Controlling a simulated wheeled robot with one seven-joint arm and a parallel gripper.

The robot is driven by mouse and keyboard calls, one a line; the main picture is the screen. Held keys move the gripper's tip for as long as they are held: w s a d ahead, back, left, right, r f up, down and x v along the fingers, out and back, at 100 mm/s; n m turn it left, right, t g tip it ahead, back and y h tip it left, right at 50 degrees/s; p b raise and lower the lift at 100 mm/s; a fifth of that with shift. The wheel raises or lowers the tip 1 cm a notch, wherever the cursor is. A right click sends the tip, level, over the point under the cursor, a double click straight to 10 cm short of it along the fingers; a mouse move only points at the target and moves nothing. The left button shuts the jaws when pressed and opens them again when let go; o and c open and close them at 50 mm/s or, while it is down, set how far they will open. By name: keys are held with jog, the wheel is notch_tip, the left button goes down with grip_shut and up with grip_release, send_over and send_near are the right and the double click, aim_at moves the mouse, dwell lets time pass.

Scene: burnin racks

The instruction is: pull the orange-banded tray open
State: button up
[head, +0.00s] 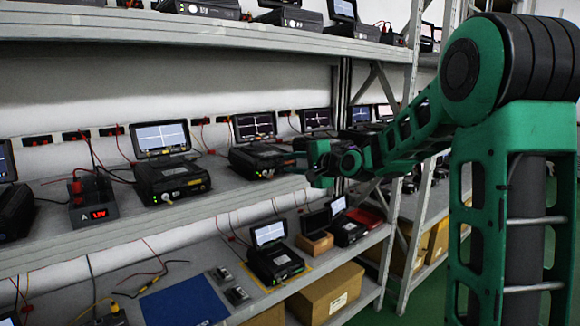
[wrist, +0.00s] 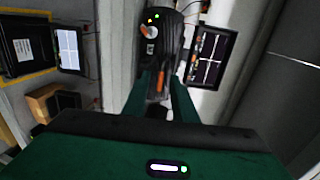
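A black bench instrument (head: 262,158) with a raised screen stands on the middle shelf in the head view. It also shows in the wrist view (wrist: 172,28), straight ahead of my fingers. A small orange strip (wrist: 161,80) on its dark front shows between the fingertips; I take this for the orange-banded tray, whose outline I cannot make out. My gripper (head: 298,166) is close to the instrument's right side in the head view. In the wrist view its two green fingers (wrist: 162,88) are apart, with a gap between them. Contact with the tray cannot be told.
Another instrument (head: 172,178) stands to the left on the same shelf. On the lower shelf are another instrument (head: 274,262), a small brown box (head: 314,243) and a blue mat (head: 184,304). Red leads hang along the back. A rack upright (head: 400,150) stands behind my arm.

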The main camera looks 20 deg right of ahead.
jog(key=shift+w+a+f, duration=0.1)
jog(key=shift+w, duration=0.3)
grip_shut()
jog(key=shift+f, duration=0.1)
dwell(1.2)
